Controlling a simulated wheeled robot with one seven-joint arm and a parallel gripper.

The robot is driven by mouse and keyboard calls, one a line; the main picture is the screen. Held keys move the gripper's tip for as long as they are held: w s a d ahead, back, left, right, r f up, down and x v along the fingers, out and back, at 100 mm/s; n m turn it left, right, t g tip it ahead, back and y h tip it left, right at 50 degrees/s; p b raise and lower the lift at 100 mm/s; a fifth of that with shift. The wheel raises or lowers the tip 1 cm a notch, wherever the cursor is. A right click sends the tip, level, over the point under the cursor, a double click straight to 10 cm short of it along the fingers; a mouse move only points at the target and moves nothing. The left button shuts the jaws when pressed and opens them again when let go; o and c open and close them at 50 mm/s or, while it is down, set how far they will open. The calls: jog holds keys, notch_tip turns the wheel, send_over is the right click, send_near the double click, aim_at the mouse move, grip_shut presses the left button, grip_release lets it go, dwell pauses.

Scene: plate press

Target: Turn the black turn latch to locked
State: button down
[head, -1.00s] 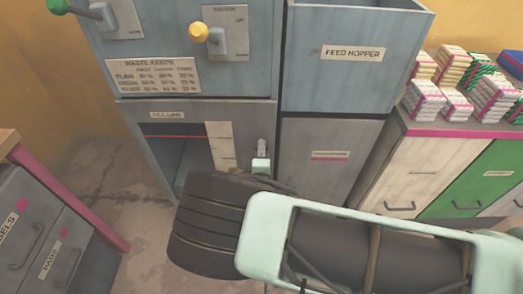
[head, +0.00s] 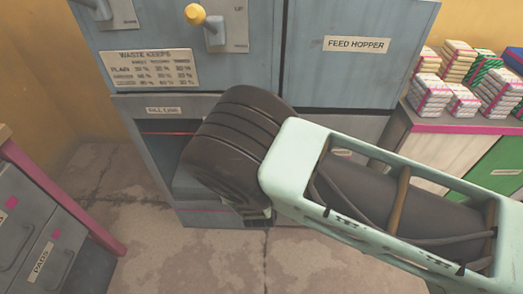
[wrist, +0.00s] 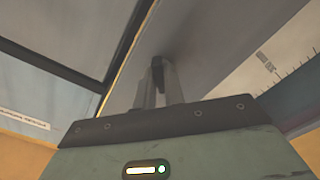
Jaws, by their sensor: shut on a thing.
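The black turn latch (wrist: 157,68) shows in the wrist view as a small dark piece on a grey panel. In the head view my dark wrist and pale green arm cover the latch and the fingertips. Whether the latch stands at locked cannot be told from these views.
The grey press cabinet has an open bay (head: 160,152) left of my arm. The feed hopper (head: 358,70) is above right. A yellow-knobbed lever (head: 196,14) is above. Drawers (head: 45,235) stand at left; stacked packs (head: 462,100) lie on the right cabinet.

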jog(key=shift+m+b, duration=1.55)
jog(key=shift+m, duration=2.95)
jog(key=c, duration=1.5)
grip_release()
jog(key=s, duration=1.7)
jog(key=shift+s+a, duration=0.2)
jog(key=shift+a, duration=0.05)
